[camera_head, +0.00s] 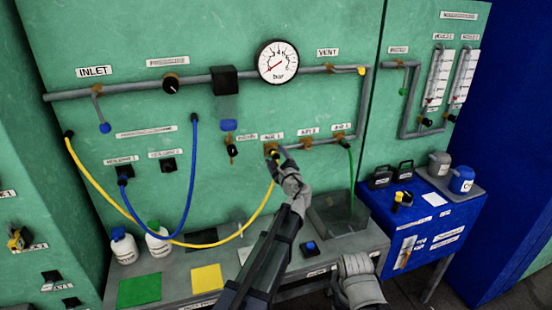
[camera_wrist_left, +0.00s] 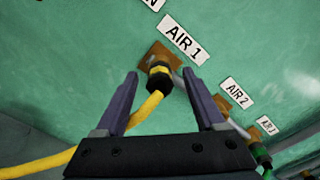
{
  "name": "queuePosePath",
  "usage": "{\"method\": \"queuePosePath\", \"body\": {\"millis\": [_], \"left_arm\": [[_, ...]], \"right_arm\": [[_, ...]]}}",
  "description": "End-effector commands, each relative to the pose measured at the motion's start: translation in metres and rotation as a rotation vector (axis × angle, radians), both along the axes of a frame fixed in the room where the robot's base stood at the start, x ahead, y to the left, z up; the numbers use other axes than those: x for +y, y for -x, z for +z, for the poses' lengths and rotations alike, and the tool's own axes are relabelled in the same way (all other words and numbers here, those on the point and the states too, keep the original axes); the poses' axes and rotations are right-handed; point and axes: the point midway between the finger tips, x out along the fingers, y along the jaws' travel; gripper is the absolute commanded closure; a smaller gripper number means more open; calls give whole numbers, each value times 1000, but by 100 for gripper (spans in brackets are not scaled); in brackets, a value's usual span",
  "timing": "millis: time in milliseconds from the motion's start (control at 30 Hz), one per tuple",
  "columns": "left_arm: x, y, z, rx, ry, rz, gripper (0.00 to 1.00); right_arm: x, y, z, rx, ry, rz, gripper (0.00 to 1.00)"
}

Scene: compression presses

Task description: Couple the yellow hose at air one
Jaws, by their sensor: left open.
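The yellow hose (camera_head: 225,237) hangs in a long loop across the green panel. Its right end, a black connector with a yellow band, is at the brown air one port (camera_wrist_left: 155,56) under the AIR 1 label (camera_wrist_left: 185,40). In the left wrist view the connector (camera_wrist_left: 160,78) looks seated against the port; I cannot tell whether it is locked. Its other end (camera_head: 69,135) is at the panel's left. My left gripper (camera_head: 279,160) is open, its fingers (camera_wrist_left: 160,74) on either side of the connector with gaps visible.
A blue hose (camera_head: 187,190) hangs at left. A green hose (camera_head: 351,170) runs from a neighbouring port into a clear bin (camera_head: 338,214). White bottles (camera_head: 124,246) and coloured mats (camera_head: 206,279) are on the grey bench. Pipes and a gauge (camera_head: 278,62) are above.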

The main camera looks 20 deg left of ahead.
Motion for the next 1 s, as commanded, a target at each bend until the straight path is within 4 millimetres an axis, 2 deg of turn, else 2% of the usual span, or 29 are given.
{"method": "queuePosePath", "body": {"millis": [333, 800, 1000], "left_arm": [[-4, 7, 0, 0, 0, -1, 29], [-41, 63, 0, 0, 0, -1, 29], [-44, 65, 0, 0, 0, 0, 29]], "right_arm": [[0, 0, 0, 0, 0, 0, 29], [0, 0, 0, 0, 0, 0, 29], [0, 0, 0, 0, 0, 0, 29]]}}
